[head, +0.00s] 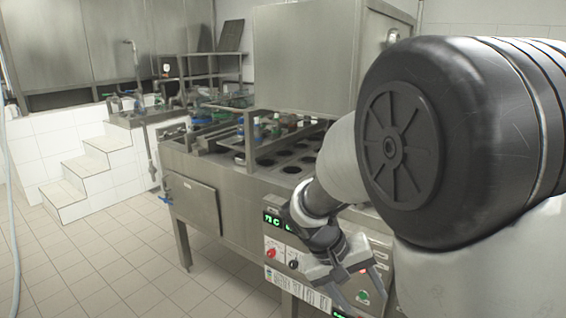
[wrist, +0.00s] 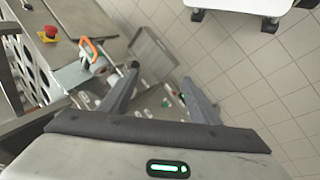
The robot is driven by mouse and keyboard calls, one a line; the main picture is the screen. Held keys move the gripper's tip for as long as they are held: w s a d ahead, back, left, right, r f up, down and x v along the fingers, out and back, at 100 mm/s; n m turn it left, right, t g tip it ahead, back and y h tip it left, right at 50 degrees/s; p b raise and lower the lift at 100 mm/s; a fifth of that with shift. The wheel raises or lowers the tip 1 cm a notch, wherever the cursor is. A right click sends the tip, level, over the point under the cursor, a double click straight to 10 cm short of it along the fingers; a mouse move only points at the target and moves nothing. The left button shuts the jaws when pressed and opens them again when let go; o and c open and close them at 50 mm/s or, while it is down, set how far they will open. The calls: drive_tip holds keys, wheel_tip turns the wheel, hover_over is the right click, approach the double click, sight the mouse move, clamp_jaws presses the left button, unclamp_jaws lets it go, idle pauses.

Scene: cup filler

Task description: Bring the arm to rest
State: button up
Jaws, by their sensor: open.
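My gripper (head: 362,290) is in the lower right of the head view, in front of the cup filler's control panel. Its two fingers are spread apart with nothing between them. In the wrist view my gripper (wrist: 158,88) also shows open and empty, with part of the machine's panel and the tiled floor beyond the fingers. My arm bends down from the large black joint at the right of the head view. I cannot tell how far the fingertips are from the panel.
The steel cup filler (head: 228,165) has a top with several round holes. Its front panel (head: 300,268) carries knobs and green displays. A red emergency button (wrist: 48,33) shows in the wrist view. White tiled steps (head: 85,170) stand at the left. The tiled floor (head: 110,265) in front is clear.

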drive_tip(key=s+a+r+t+y, duration=0.2)
drive_tip(key=s+r+t+y, duration=0.35)
drive_tip(key=s+r, duration=0.85)
wheel_tip(320, 180, up, 15)
drive_tip(key=p, duration=1.6)
drive_tip(key=shift+s+a+r, duration=0.15)
drive_tip(key=shift+s, duration=0.25)
